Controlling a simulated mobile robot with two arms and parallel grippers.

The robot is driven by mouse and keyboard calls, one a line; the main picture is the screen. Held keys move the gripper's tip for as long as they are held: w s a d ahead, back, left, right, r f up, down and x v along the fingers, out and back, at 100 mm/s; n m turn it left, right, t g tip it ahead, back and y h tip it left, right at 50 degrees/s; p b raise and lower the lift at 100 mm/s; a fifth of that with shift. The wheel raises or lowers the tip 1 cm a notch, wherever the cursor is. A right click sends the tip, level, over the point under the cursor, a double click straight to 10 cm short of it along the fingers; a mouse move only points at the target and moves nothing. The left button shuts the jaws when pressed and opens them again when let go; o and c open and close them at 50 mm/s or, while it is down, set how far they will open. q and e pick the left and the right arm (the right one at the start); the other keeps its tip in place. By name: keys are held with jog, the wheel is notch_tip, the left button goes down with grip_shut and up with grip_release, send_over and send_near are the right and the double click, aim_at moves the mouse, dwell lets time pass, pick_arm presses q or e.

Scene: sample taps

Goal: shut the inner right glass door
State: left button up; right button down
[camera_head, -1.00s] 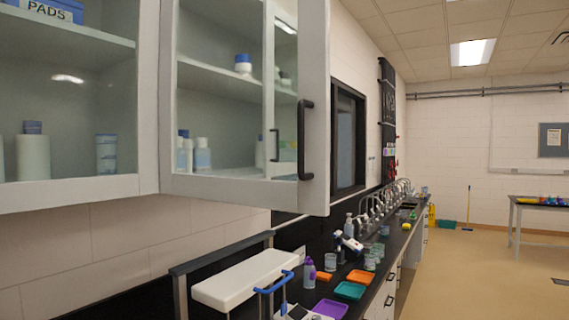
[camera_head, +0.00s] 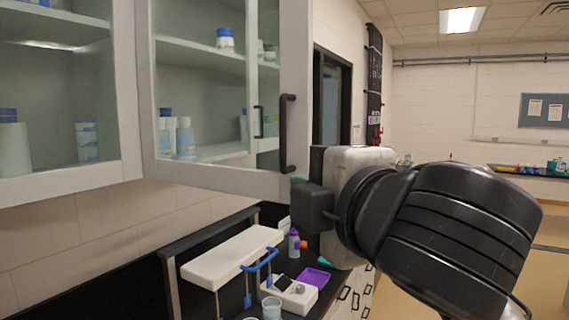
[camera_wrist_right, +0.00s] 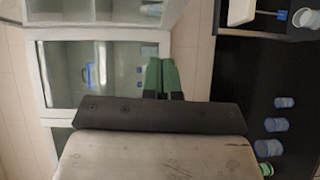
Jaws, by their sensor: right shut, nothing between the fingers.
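The inner right glass door (camera_head: 205,175) has a pale frame, a clear pane and a black bar handle (camera_head: 288,133) near its right edge. In the head view it stands swung out from the wall cabinet, and another handle shows through its glass. My right gripper (camera_head: 300,178) is just below and right of the handle, by the door's lower right corner. In the right wrist view its green fingertips (camera_wrist_right: 162,76) are together and empty, in front of the pale door frame (camera_wrist_right: 100,117). I cannot tell whether they touch it. My left gripper is not in view.
Bottles and jars (camera_head: 87,140) stand on the cabinet shelves. Below is a dark counter with a white raised shelf (camera_head: 232,254), a purple tray (camera_head: 314,278) and a white device (camera_head: 290,292). My right arm covers much of the counter and aisle on the right.

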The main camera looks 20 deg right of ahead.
jog(key=p, duration=0.4)
send_near(284, 171)
jog(key=w+a+r, duration=0.1)
jog(key=w+a, duration=0.3)
jog(key=w+d+p, duration=0.1)
jog(key=w+d, duration=0.1)
jog(key=w, duration=0.1)
jog(key=shift+f+p, duration=0.2)
jog(key=shift+p, duration=0.2)
jog(key=shift+w+d, duration=0.1)
jog(key=shift+d, duration=0.15)
jog(key=shift+a+f, duration=0.1)
